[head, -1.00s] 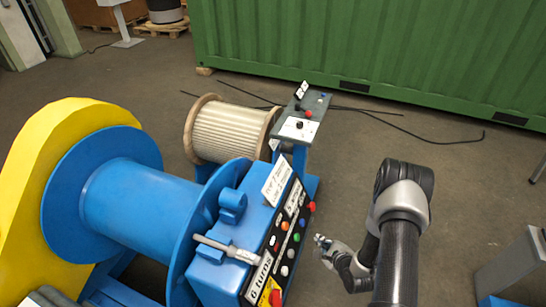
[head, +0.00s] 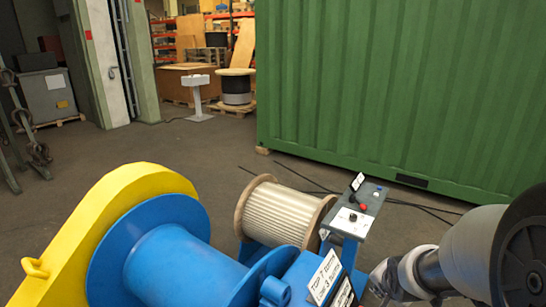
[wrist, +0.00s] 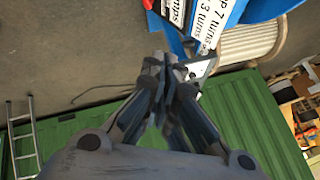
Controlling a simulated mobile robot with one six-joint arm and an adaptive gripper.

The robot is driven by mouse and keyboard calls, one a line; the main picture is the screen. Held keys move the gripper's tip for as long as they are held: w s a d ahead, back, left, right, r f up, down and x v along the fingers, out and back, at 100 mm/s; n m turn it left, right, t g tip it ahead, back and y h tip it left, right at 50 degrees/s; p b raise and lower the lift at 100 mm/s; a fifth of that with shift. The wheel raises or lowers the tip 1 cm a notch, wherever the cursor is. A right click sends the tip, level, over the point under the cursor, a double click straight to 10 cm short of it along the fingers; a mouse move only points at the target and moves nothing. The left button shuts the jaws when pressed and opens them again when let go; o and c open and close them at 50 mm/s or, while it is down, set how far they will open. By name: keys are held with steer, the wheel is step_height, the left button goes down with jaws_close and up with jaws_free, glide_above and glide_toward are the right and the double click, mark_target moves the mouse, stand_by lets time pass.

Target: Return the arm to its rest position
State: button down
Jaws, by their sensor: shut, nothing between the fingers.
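My arm shows at the lower right of the head view, raised close to the camera; its gripper end is hidden there or cut off by the lower edge. In the wrist view my gripper (wrist: 165,72) is shut, its fingers together with nothing between them. The blue winch drum (head: 180,265) with its yellow guard (head: 85,235) stands at the lower left of the head view. The winch's white label plate (head: 325,276) reads about turns, and it also shows at the top of the wrist view (wrist: 214,20), beyond the fingertips.
A wooden rope reel (head: 283,212) stands behind the winch, with a small control stand (head: 357,212) beside it. Black cables (head: 305,178) lie on the floor. A green container (head: 400,90) blocks the back right. Open floor lies at the left.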

steer(key=s+a+r+n, duration=0.3)
steer(key=s+a+r, duration=0.1)
steer(key=s, duration=0.4)
steer(key=s+a+r+n+g+y, duration=0.1)
steer(key=s+a+r+n, duration=0.3)
steer(key=s, duration=0.4)
steer(key=s+a+r+n+g, duration=0.1)
steer(key=s+a+r+n, duration=0.2)
steer(key=s, duration=0.5)
steer(key=shift+s+a+r+n+y, duration=0.25)
steer(key=shift+a+r+n+y, duration=0.15)
steer(key=shift+a+r, duration=0.15)
stand_by(5.0)
